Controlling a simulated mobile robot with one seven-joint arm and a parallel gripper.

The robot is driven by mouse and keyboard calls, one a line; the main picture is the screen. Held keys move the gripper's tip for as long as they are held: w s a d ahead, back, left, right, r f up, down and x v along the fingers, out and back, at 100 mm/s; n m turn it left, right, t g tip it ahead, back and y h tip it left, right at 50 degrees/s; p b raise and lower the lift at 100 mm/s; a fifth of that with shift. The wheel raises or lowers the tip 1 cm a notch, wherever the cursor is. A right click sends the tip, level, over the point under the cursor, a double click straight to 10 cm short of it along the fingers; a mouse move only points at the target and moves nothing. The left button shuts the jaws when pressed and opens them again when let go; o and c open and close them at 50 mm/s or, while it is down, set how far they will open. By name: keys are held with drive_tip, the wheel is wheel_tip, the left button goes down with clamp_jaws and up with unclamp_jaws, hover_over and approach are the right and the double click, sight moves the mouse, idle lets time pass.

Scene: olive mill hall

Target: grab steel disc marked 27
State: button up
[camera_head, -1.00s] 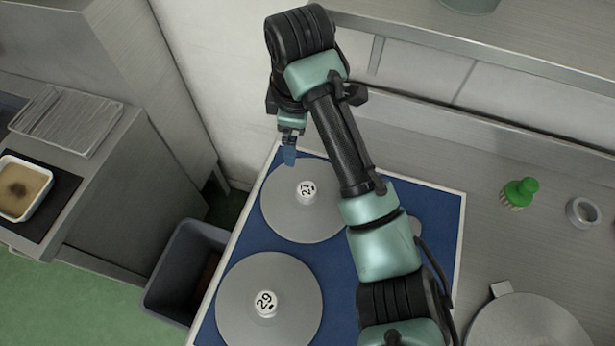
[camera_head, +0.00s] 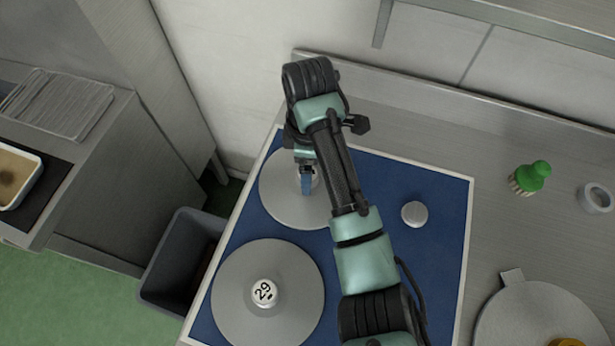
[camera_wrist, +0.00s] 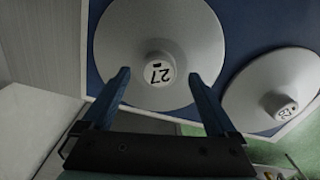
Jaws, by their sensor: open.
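The steel disc marked 27 (camera_head: 290,203) lies on the blue mat (camera_head: 368,190) and is partly hidden by my arm in the head view. In the wrist view the disc (camera_wrist: 160,95) shows its raised round knob with the label 27 (camera_wrist: 158,70) upside down. My gripper (camera_head: 307,186) is over this disc, its blue fingers near the knob. In the wrist view the open fingers of my gripper (camera_wrist: 160,78) stand on either side of the knob, with gaps and nothing held. I cannot tell the height left above the knob.
A disc marked 29 (camera_head: 262,322) lies in front of disc 27. A small grey knob (camera_head: 414,214) stands on the mat's right part. A green brush (camera_head: 531,177), a tape roll (camera_head: 596,198) and a round plate (camera_head: 530,325) are to the right. A grey bin (camera_head: 179,262) stands left, below.

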drive_tip(key=shift+f, duration=0.9)
drive_tip(key=shift+c, duration=0.3)
clamp_jaws()
drive_tip(key=shift+w+r, duration=0.1)
